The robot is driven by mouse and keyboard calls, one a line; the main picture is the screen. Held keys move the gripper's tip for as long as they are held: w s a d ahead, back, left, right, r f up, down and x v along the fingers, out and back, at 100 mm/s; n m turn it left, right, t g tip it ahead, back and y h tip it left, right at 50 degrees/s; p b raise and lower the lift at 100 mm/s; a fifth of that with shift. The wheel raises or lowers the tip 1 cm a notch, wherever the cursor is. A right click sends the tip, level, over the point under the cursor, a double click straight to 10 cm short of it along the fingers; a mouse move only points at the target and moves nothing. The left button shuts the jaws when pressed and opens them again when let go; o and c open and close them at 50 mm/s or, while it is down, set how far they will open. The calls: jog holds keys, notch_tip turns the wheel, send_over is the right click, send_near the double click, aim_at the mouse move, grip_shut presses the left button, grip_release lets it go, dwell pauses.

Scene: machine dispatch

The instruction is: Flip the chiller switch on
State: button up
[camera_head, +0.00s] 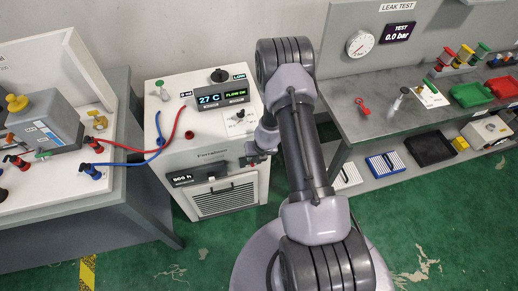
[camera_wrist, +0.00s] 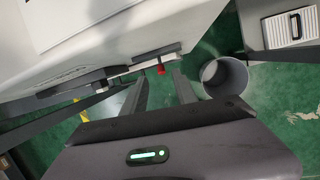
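The chiller (camera_head: 215,160) is a white box standing on the floor left of my arm, with a lit display (camera_head: 222,98) reading 27 C and FLOW OK. A small switch lever (camera_head: 240,115) stands on a white plate on its top, right of centre. Whether it is on or off is too small to tell. My gripper (camera_head: 256,152) is at the chiller's right front edge and partly hidden by my arm. In the wrist view my gripper (camera_wrist: 162,78) has its fingers apart with nothing held. A small red part (camera_wrist: 160,69) shows just beyond the fingertips, at a pale body's edge.
A black knob (camera_head: 219,75) and red and blue hoses (camera_head: 172,128) are on the chiller. A bench with a grey device (camera_head: 45,125) stands left. The leak-test bench (camera_head: 375,120) stands right. The wrist view shows a grey bin (camera_wrist: 222,78) on the green floor.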

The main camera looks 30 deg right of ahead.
jog(key=p+v, duration=0.1)
jog(key=v, duration=0.8)
jog(key=shift+r+p, duration=0.25)
jog(key=shift+p, duration=0.15)
